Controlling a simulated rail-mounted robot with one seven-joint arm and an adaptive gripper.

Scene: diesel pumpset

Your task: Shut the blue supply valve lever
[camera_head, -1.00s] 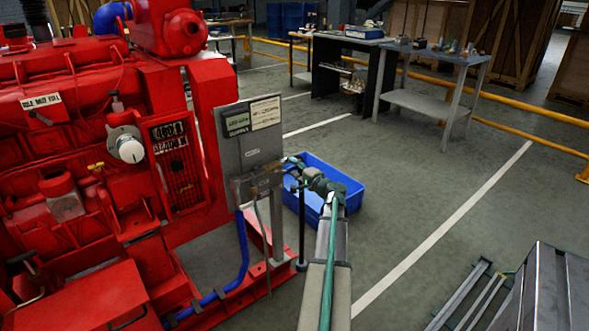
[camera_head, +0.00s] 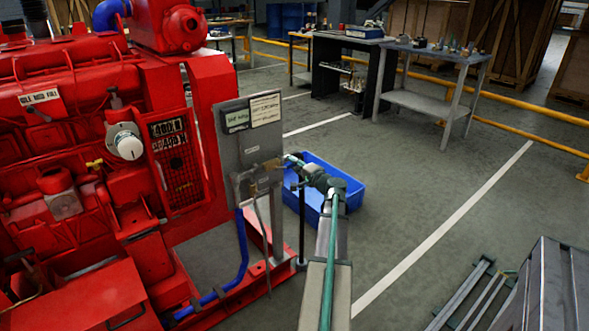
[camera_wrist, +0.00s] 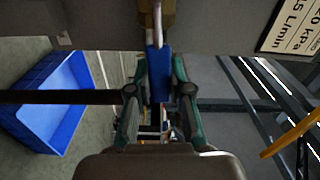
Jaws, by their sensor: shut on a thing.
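The blue supply valve lever (camera_wrist: 157,74) shows in the wrist view as a blue sleeve below a metal stem and a brass-coloured part. My gripper (camera_wrist: 159,66) has its two teal fingers on either side of this lever and is shut on it. In the head view my gripper (camera_head: 285,164) is at the right side of the grey panel (camera_head: 229,153), by its pipework. The lever is too small and covered to make out there, and its exact angle cannot be told.
The red diesel engine (camera_head: 75,125) stands left of the panel. A blue hose (camera_head: 243,250) runs down from the panel. A blue crate (camera_head: 345,190) lies on the floor behind my arm. In the wrist view a yellow bar (camera_wrist: 292,136) is at the right.

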